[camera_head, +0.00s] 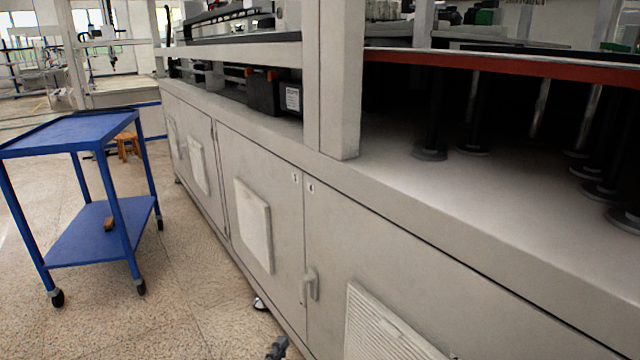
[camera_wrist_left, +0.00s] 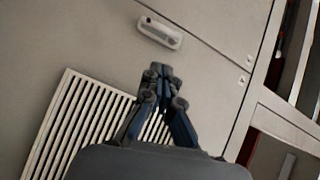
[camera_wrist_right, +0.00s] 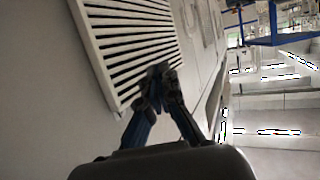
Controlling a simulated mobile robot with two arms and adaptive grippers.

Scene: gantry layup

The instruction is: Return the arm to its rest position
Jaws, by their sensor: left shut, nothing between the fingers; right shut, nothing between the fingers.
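My left gripper (camera_head: 277,347) shows at the bottom edge of the head view, low in front of the grey cabinet (camera_head: 230,180). In the left wrist view my left gripper (camera_wrist_left: 162,72) has its fingertips together with nothing between them, in front of a cabinet door with a vent grille (camera_wrist_left: 85,125) and a handle (camera_wrist_left: 160,32). In the right wrist view my right gripper (camera_wrist_right: 160,72) is shut and empty, in front of a slatted vent panel (camera_wrist_right: 130,45). I cannot make out the right gripper in the head view.
Speckled floor (camera_head: 190,300) lies open between cart and cabinet. A pale post (camera_head: 335,80) rises from the cabinet.

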